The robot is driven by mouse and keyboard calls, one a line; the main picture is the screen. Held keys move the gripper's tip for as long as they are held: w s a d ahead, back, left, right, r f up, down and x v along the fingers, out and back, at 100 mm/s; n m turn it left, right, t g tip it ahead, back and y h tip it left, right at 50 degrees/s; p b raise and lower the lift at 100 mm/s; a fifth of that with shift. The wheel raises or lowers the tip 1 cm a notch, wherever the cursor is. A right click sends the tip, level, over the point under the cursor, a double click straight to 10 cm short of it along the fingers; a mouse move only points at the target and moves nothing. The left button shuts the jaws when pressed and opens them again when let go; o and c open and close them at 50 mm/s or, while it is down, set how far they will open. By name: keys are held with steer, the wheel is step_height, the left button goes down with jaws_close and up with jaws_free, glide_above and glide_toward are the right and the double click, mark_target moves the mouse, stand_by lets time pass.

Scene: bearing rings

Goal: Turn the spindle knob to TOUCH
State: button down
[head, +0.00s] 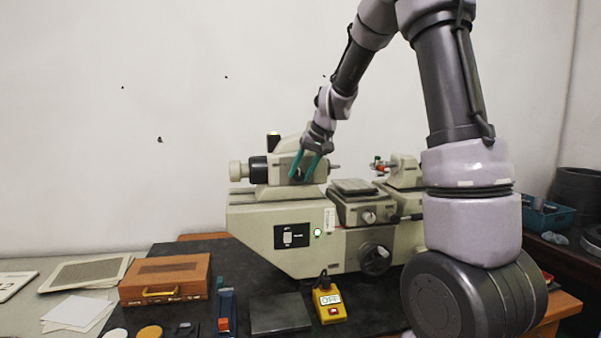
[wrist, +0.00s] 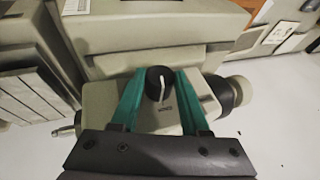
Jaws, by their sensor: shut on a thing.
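The black spindle knob (wrist: 154,84) sits on the pale headstock (wrist: 203,98) of a grinding machine. A white pointer line on it runs almost straight up and down in the wrist view, slightly tilted. A small dark label shows just below it, too small to read surely. My gripper (wrist: 160,80) has its two green fingers on either side of the knob, shut on it. In the head view my gripper (head: 303,173) reaches down to the front of the headstock (head: 278,188), and the knob shows only as a dark patch between the fingers.
The machine bed (head: 260,222) carries a small table (head: 354,187) and a handwheel (head: 375,258). A yellow pendant box (head: 328,302), a dark plate (head: 280,312) and a brown case (head: 165,278) lie in front. A blue bin (head: 545,215) stands at right.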

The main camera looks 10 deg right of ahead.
steer(key=y, duration=0.2)
steer(key=d+m+y, duration=0.1)
steer(key=y, duration=0.1)
steer(key=shift+f, duration=0.2)
steer(key=y, duration=0.3)
steer(key=m+t+y, duration=0.1)
steer(key=shift+d+f, duration=0.15)
steer(key=shift+f, duration=0.2)
steer(key=y, duration=0.2)
steer(key=m+y, duration=0.1)
steer(key=shift+f+t+y, duration=0.25)
steer(key=shift+t+y, duration=0.05)
steer(key=shift+f+m+t+y, duration=0.25)
steer(key=shift+m+t+y, duration=0.55)
steer(key=shift+y, duration=0.7)
steer(key=shift+c, duration=2)
jaws_free()
steer(key=v, duration=1)
steer(key=shift+s+d+f, duration=0.15)
steer(key=shift+d, duration=0.1)
